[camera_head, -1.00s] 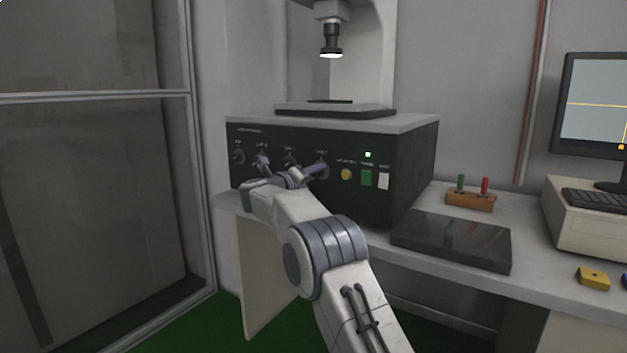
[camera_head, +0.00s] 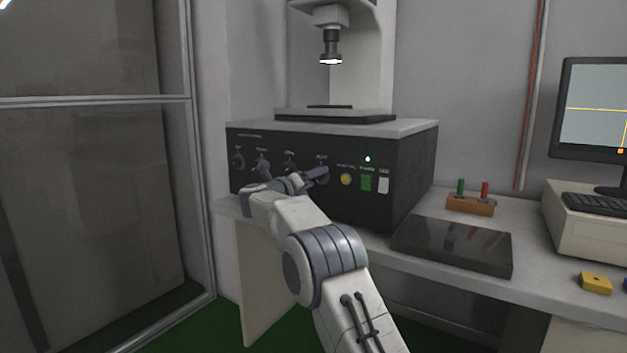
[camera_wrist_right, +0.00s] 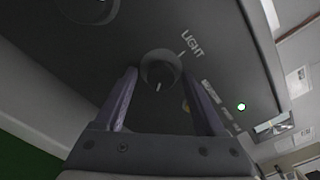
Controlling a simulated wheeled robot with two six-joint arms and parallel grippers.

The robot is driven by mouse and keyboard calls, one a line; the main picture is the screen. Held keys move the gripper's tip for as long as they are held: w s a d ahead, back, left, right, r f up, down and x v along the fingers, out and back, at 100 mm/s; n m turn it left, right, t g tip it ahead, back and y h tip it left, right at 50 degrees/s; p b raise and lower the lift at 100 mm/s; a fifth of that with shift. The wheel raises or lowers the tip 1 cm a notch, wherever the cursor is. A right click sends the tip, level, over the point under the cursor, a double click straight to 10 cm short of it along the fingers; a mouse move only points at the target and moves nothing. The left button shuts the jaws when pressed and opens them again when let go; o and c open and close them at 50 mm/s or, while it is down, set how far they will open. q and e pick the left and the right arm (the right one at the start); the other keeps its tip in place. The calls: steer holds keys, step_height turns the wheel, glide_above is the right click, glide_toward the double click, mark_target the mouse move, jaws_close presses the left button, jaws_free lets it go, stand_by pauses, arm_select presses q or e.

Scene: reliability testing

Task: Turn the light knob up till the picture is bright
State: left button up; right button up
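The light knob (camera_wrist_right: 160,70) is a round dark knob beside the word LIGHT on the black panel, in the right wrist view. A short pale mark on it points toward the bottom of that view. My right gripper (camera_wrist_right: 160,75) is open, with one finger on each side of the knob and narrow gaps visible. In the head view, my right gripper (camera_head: 292,178) is at the panel's row of knobs and hides part of it. The monitor (camera_head: 600,107) at the right shows a grey picture with orange lines. My left gripper is out of view.
The black control box (camera_head: 400,180) carries a yellow button (camera_head: 346,179), a green button (camera_head: 366,184) and a lit green lamp (camera_head: 367,159). A microscope-like stand (camera_head: 335,117) is on top. A dark flat plate (camera_head: 455,245) lies to the right on the bench.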

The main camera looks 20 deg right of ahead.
steer(key=v, duration=1)
steer(key=shift+a, duration=0.2)
steer(key=shift+s, duration=0.15)
